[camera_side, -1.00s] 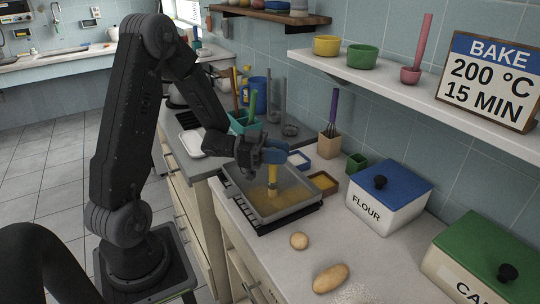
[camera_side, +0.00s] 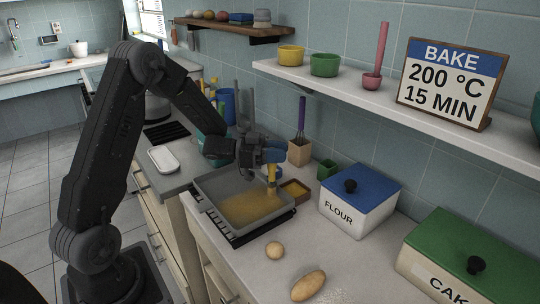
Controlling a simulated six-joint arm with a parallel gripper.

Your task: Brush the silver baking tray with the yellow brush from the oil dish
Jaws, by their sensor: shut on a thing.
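My gripper (camera_side: 272,156), with blue fingertips, is shut on the yellow brush (camera_side: 271,175). The brush points down over the far right part of the silver baking tray (camera_side: 215,187). I cannot tell whether its bristles touch the tray. A golden oily patch (camera_side: 248,207) covers much of the tray's floor. The oil dish (camera_side: 295,190), small, square and brown with yellow oil inside, stands just right of the tray, close to the brush. The brush's upper end is hidden by the gripper.
A white flour box (camera_side: 345,212) with a blue lid stands to the right. A wooden holder (camera_side: 300,152) with a purple-handled whisk and a small green pot (camera_side: 326,169) stand behind. A round dough ball (camera_side: 275,250) and a long loaf (camera_side: 308,286) lie in front.

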